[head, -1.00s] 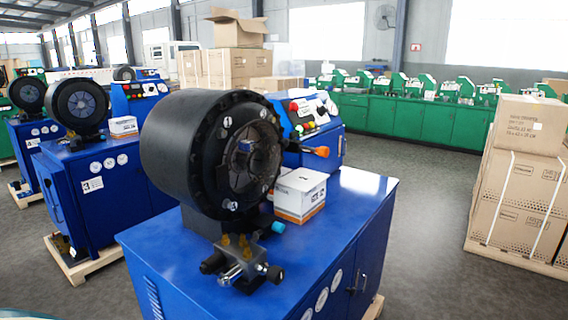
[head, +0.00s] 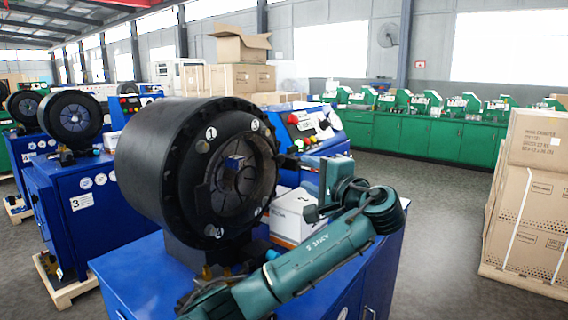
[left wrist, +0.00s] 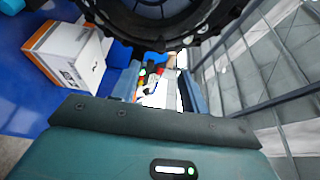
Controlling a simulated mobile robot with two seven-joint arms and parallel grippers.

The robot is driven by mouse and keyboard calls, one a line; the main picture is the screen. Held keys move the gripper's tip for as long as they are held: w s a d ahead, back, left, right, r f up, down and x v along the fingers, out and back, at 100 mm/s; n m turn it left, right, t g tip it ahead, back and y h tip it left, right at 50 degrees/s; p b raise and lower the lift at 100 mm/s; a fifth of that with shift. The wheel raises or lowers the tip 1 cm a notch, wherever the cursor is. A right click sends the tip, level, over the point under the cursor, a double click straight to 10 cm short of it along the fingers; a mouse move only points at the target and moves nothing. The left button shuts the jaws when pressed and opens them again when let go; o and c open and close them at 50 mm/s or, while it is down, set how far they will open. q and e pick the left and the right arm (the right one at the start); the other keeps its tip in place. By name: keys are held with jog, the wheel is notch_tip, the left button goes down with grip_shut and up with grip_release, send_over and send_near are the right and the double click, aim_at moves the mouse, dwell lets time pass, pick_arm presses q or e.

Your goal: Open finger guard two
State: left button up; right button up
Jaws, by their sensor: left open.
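The near blue crimper carries a large black drum (head: 150,155) whose round front face (head: 205,185) has pale numbered marks. The mark at upper left reads 1; the upper right one is too small to read surely. A dark ringed disc with a blue block (head: 234,163) fills the middle; I cannot clearly tell a separate finger guard or its edge. My left gripper (head: 306,187) is open and empty, right of the drum face, in front of the control panel and white box. In the left wrist view its two fingers (left wrist: 158,88) are apart below the drum rim (left wrist: 145,38).
A white box (head: 292,215) stands on the blue cabinet top, partly behind my arm; it also shows in the left wrist view (left wrist: 68,52). The control panel (head: 312,123) is behind the drum. More crimpers (head: 72,120) stand left. Stacked cartons (head: 530,190) stand right across open floor.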

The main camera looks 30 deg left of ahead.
aim_at(282, 160)
pick_arm(q)
jog(key=p+x, duration=0.2)
jog(key=x, duration=0.9)
jog(key=shift+w+a, duration=0.1)
jog(key=shift+a, duration=0.1)
grip_shut()
